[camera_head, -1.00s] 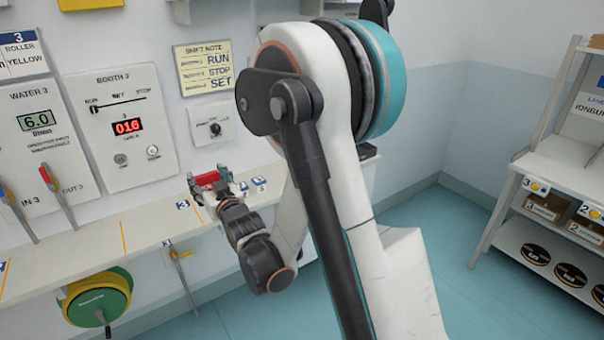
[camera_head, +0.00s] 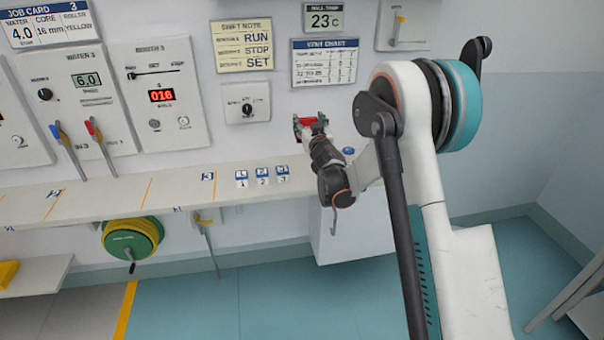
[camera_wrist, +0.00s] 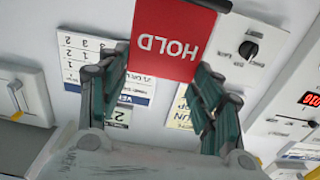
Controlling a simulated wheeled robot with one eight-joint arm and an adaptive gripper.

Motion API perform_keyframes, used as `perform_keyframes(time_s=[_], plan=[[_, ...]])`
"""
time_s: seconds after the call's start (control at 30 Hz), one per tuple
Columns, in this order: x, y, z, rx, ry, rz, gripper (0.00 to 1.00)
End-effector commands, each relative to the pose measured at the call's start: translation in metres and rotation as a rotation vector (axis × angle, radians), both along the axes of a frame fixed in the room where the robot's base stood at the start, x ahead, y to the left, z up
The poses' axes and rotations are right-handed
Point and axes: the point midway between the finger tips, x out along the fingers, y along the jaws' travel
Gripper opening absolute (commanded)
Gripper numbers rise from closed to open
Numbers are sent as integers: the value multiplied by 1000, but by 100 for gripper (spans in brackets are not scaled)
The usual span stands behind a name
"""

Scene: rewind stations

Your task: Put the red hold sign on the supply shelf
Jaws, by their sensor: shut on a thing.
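The red hold sign (camera_wrist: 172,38) is gripped between the two fingers of my gripper (camera_wrist: 163,62) in the wrist view, its white HOLD lettering upside down. In the head view the small red sign (camera_head: 312,122) shows at the tip of my gripper (camera_head: 311,128), raised above the wall counter and in front of the wall. My gripper is shut on the sign. A pale shelf unit (camera_head: 588,318) shows only as a cut-off corner at the lower right edge of the head view; I cannot tell from this piece whether it is the supply shelf.
A long counter (camera_head: 110,205) runs along the wall, with number tags 1, 2 and 3 (camera_head: 262,176) on it. Red- and blue-handled valves (camera_head: 98,145) stand at the left. A green-yellow reel (camera_head: 130,240) hangs below. The teal floor (camera_head: 275,300) is clear on the right.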

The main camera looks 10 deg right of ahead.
Motion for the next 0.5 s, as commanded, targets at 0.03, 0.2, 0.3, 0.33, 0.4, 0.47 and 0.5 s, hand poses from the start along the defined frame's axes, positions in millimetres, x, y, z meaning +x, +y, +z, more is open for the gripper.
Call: perform_keyframes(time_s=[0.03,0.2,0.3,0.33,0.4,0.47,0.5], plan=[[13,-1,1,-2,0,0,33],[41,-2,1,-1,1,0,33],[47,-2,-2,1,1,0,33],[48,-2,-5,1,1,0,33],[49,-2,-16,1,1,0,33],[49,-2,-29,2,1,-1,33],[48,-2,-36,3,1,-1,33]])
